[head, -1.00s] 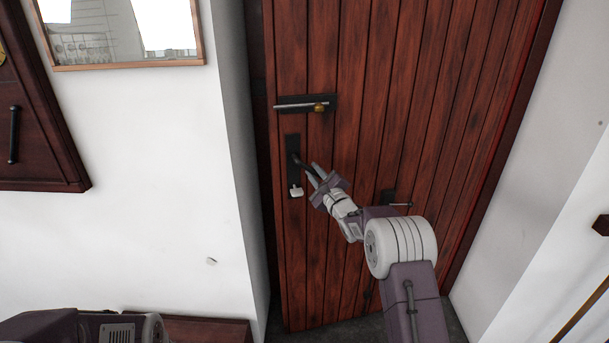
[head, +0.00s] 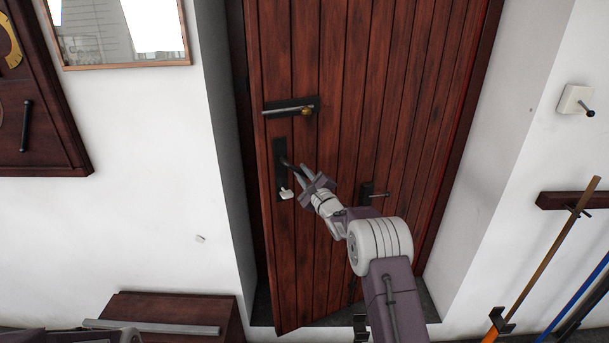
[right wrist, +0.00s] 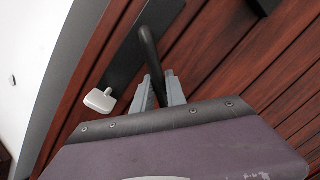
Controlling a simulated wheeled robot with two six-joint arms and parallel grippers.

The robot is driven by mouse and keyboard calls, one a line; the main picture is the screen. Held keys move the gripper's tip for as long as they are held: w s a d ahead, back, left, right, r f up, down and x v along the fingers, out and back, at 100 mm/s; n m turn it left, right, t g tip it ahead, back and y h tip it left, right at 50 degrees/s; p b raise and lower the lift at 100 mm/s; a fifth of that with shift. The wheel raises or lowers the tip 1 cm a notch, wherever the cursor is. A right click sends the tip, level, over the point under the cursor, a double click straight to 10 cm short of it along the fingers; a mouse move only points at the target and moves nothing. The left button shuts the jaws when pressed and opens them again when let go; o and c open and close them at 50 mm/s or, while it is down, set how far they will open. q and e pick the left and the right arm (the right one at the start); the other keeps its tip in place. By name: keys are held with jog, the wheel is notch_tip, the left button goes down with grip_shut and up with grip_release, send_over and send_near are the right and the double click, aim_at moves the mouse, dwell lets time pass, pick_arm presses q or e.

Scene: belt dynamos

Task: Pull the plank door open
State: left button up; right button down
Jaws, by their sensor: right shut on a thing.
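The plank door (head: 390,110) is reddish-brown wood with vertical boards. It stands slightly ajar, its left edge swung out from the frame and a dark gap along its left and bottom. A black lever handle (head: 286,161) on a dark plate (head: 279,180) sits near that left edge. My right gripper (head: 297,170) is shut on the lever; in the right wrist view its fingers (right wrist: 159,95) close around the black bar (right wrist: 149,48). A pale key or tag (head: 287,193) hangs at the plate's lower end. My left gripper is out of view.
A sliding bolt (head: 290,109) is mounted above the handle. Another black fitting (head: 373,193) is on the door, right of my gripper. A low dark wooden cabinet (head: 175,308) stands at lower left.

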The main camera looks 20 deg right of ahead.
jog(key=c, duration=1.5)
grip_release()
jog(key=shift+w+a+f, duration=0.1)
jog(key=shift+f, duration=0.05)
jog(key=shift+c, duration=0.2)
jog(key=shift+o, duration=0.9)
jog(key=shift+s, duration=0.4)
jog(key=s+d+b, duration=0.1)
jog(key=s+b, duration=0.6)
jog(key=s, duration=0.2)
jog(key=shift+d+f, duration=0.15)
jog(key=shift+d, duration=0.15)
